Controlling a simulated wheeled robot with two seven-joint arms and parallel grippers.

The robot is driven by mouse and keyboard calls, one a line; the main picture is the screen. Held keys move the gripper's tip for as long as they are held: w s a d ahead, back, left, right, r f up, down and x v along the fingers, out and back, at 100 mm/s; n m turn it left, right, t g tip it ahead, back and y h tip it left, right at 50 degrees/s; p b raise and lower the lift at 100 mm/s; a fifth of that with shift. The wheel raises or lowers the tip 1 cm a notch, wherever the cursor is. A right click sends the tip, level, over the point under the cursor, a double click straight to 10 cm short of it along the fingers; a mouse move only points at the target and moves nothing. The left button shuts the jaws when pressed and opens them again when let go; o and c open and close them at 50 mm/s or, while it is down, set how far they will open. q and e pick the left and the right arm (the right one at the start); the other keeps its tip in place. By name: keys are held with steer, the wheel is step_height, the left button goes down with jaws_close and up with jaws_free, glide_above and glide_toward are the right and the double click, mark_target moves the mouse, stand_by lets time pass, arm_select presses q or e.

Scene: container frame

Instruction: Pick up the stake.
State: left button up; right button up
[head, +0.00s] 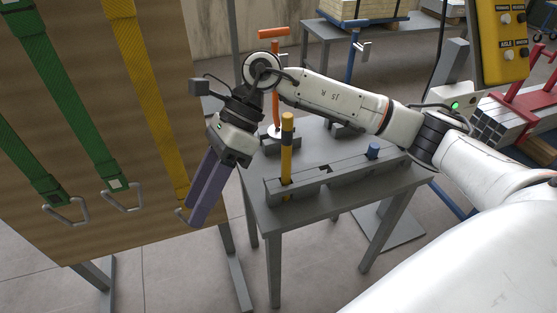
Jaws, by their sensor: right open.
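My left gripper is not in view.
A wooden panel (75,230) with green and yellow hooked straps fills the left. An orange-handled clamp (277,85) stands behind the stake. My right arm spans above the grey table (310,213). A yellow control box (503,40) hangs at upper right, above red-clamped metal tubes (495,120).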

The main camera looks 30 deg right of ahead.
mark_target(285, 117)
steer(key=w+d+r+h, duration=0.1)
steer(key=d+r+h, duration=0.1)
steer(key=d, duration=0.5)
steer(key=w+d+r+t+h, duration=0.1)
steer(key=w+d+r+h, duration=0.1)
steer(key=d, duration=0.5)
steer(key=w+d+r+t+h, duration=0.1)
steer(key=w+d+r+h, duration=0.1)
steer(key=d+h, duration=0.2)
steer(key=shift+d+r, duration=0.2)
steer(key=shift+d, duration=1.3)
steer(key=shift+h, duration=0.3)
steer(key=f, duration=0.3)
steer(key=f+p, duration=0.1)
steer(key=f, duration=0.6)
steer(key=shift+d, duration=0.4)
steer(key=shift+w+r, duration=0.1)
steer(key=shift+r, duration=0.05)
jaws_close()
